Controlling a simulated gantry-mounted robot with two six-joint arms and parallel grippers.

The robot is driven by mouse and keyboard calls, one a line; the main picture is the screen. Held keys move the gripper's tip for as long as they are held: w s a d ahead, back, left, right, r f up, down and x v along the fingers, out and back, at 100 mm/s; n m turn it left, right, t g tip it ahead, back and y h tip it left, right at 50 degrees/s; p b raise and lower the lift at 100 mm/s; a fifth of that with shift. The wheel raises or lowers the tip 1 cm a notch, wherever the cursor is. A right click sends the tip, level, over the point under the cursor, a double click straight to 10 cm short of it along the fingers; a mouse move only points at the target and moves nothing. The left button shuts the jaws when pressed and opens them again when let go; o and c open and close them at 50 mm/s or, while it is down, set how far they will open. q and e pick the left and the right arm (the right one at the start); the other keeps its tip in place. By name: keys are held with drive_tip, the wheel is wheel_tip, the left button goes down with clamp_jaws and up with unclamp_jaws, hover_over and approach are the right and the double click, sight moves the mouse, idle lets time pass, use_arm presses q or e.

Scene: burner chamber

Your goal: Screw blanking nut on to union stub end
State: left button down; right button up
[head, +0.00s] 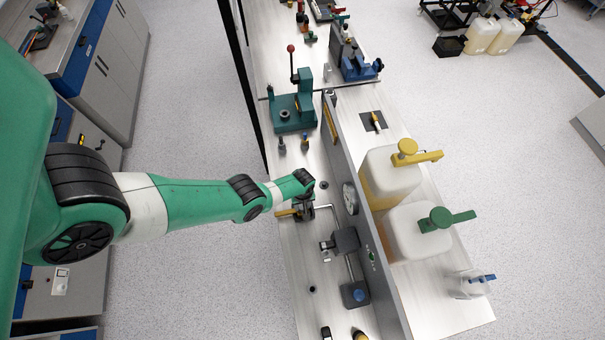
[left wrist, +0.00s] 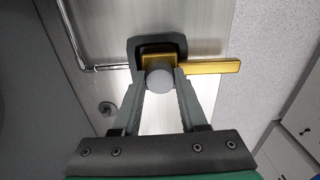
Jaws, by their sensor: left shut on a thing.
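My left gripper (left wrist: 161,84) is shut on a round grey part, which looks like the blanking nut (left wrist: 160,76). Its flat end faces the left wrist camera. Right behind it is a brass-coloured valve body with a long yellow handle (left wrist: 215,67), set in a dark bracket (left wrist: 171,41). The union stub end is hidden behind the nut, so I cannot tell whether the threads are engaged. In the head view my left arm reaches over the bench to the same yellow handle (head: 286,212), and its wrist hides the fingertips and the nut. My right gripper is not in view.
A bent metal pipe (left wrist: 83,55) runs from the valve. A grey block (head: 346,240) stands close by on the bench, before an upright panel. Behind the panel are two jugs (head: 410,228). A green press (head: 292,108) stands farther up the bench.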

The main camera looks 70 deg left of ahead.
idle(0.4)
use_arm(q)
drive_tip(key=shift+c, duration=1.8)
unclamp_jaws()
drive_tip(key=shift+w, duration=0.1)
